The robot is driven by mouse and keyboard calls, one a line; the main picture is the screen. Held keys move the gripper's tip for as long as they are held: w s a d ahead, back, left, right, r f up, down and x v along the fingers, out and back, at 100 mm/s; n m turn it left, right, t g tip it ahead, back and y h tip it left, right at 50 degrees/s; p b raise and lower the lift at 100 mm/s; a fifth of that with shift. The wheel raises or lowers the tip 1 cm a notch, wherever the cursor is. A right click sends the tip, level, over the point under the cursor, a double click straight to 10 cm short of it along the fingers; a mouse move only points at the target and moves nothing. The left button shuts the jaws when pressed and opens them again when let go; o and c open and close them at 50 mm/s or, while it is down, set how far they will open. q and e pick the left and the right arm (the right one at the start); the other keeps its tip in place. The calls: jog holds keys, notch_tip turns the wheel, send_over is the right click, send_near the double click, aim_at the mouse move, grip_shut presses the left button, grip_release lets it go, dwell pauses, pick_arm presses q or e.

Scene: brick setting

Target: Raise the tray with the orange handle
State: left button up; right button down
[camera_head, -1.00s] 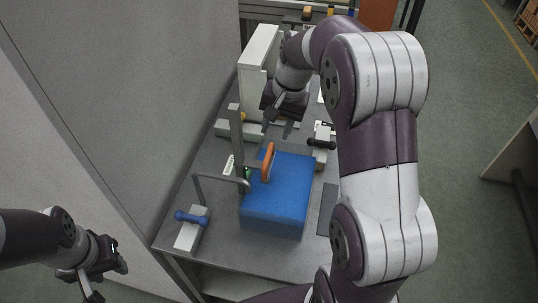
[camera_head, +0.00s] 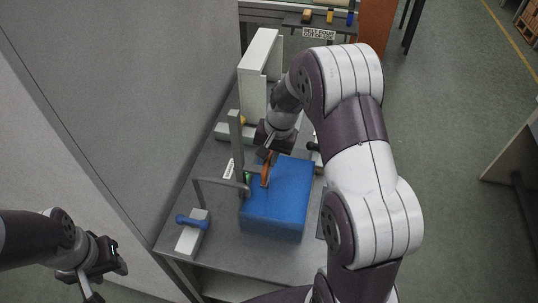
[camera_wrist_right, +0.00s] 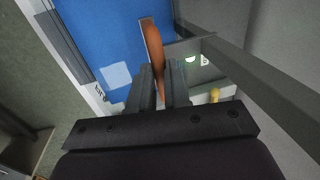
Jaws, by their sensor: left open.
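The blue, block-shaped tray (camera_head: 275,212) sits on the grey table. Its upright orange handle (camera_head: 265,172) rises near its left edge. In the right wrist view the blue top (camera_wrist_right: 105,45) fills the upper left, and the orange handle (camera_wrist_right: 152,40) runs down between my fingers. My right gripper (camera_head: 269,157) is at the handle from the far side. In the wrist view its fingers (camera_wrist_right: 161,85) lie close on either side of the handle; whether they press on it is unclear. My left gripper (camera_head: 88,285) is open and empty, off the table at the lower left.
A grey bent bar and post (camera_head: 233,140) stand close left of the handle. A white block with a blue handle (camera_head: 192,232) is at the table's front left. A tall white panel (camera_head: 257,75) stands behind. A grey wall bounds the left side.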

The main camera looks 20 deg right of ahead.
notch_tip(320, 180, up, 12)
jog(key=p, duration=0.8)
jog(key=shift+w+f, duration=0.2)
jog(key=shift+w, duration=0.05)
jog(key=c, duration=1.1)
grip_release()
jog(key=shift+s, duration=0.25)
notch_tip(320, 180, up, 12)
jog(key=s+d+p, duration=0.1)
jog(key=d+p, duration=0.1)
jog(key=p, duration=0.1)
jog(key=shift+s+r+p, duration=0.25)
jog(key=shift+p, duration=0.1)
